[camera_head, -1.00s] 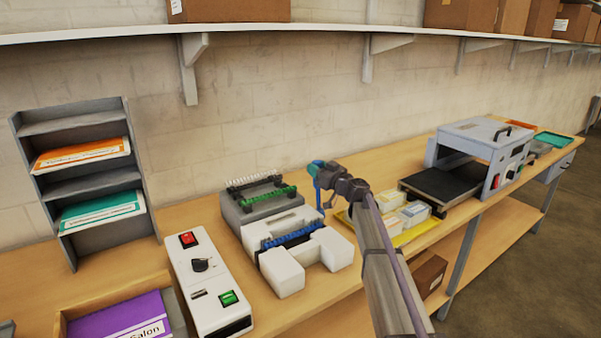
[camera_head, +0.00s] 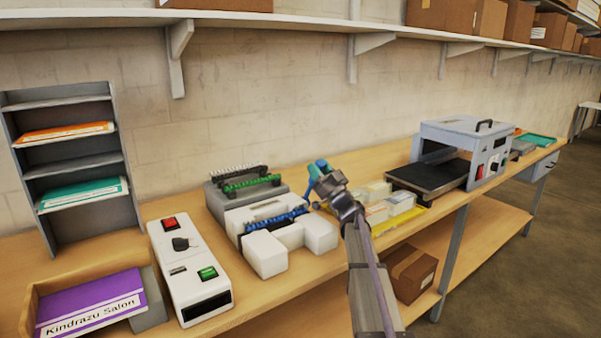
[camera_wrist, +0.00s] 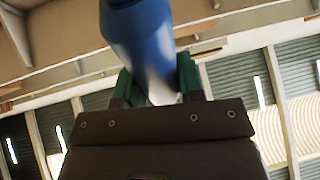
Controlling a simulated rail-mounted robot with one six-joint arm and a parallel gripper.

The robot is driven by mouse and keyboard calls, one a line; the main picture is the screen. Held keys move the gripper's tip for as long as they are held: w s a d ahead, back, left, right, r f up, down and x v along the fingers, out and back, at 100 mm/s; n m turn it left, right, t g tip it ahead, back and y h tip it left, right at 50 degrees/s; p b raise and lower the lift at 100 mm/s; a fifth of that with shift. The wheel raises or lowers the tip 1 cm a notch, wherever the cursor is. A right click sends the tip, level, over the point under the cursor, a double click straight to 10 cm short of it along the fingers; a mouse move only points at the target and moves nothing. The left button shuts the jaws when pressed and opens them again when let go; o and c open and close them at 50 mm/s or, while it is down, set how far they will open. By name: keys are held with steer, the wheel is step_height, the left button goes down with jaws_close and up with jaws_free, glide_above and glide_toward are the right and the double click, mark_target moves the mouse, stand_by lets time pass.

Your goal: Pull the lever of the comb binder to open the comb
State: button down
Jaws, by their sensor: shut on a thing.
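The comb binder (camera_head: 296,236) is a white and grey machine on the bench in the head view, with a blue comb (camera_head: 272,221) along its front and a green comb (camera_head: 250,183) on the grey part behind. The blue lever (camera_head: 313,179) is at the binder's right side, partly hidden by my gripper (camera_head: 319,170). In the wrist view, my gripper (camera_wrist: 158,77) has its green fingers on both sides of the lever's thick blue handle (camera_wrist: 140,35), shut on it. The lever's base is hard to make out.
A white control box (camera_head: 188,270) stands left of the binder. A yellow tray (camera_head: 398,221) with small packs lies close to the right of my arm. The laminator (camera_head: 483,152) stands farther right. A shelf (camera_head: 270,22) runs above along the wall.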

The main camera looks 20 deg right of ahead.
stand_by(0.3)
steer(key=c, duration=0.7)
jaws_free()
steer(key=shift+c, duration=0.2)
steer(key=shift+r, duration=0.1)
